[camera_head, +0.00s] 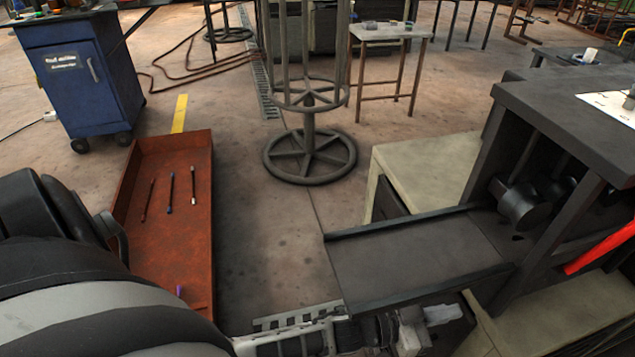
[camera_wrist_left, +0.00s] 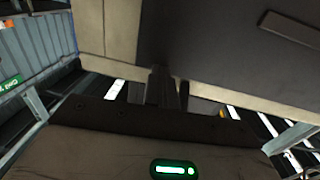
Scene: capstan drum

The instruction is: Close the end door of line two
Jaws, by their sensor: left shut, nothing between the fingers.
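A dark flat panel (camera_head: 415,258) with raised edges juts out from the dark machine (camera_head: 560,110) at the right of the head view. I cannot tell for sure whether it is the end door of line two. My left gripper (camera_head: 438,316) is just in front of the panel's near edge, at the bottom of the picture. It is shut and empty. In the left wrist view the dark fingers (camera_wrist_left: 170,90) point towards a dark surface (camera_wrist_left: 210,45) with a bar handle (camera_wrist_left: 290,28), beside a cream panel (camera_wrist_left: 108,28). Contact cannot be told. My right gripper is not in view.
A cream bench (camera_head: 425,160) stands behind the panel. A red bar (camera_head: 600,248) slants at the right edge. A rust-red tray (camera_head: 190,235) with several thin tools lies at the left. A round-based metal stand (camera_head: 310,157) is beyond. Floor between tray and panel is clear.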

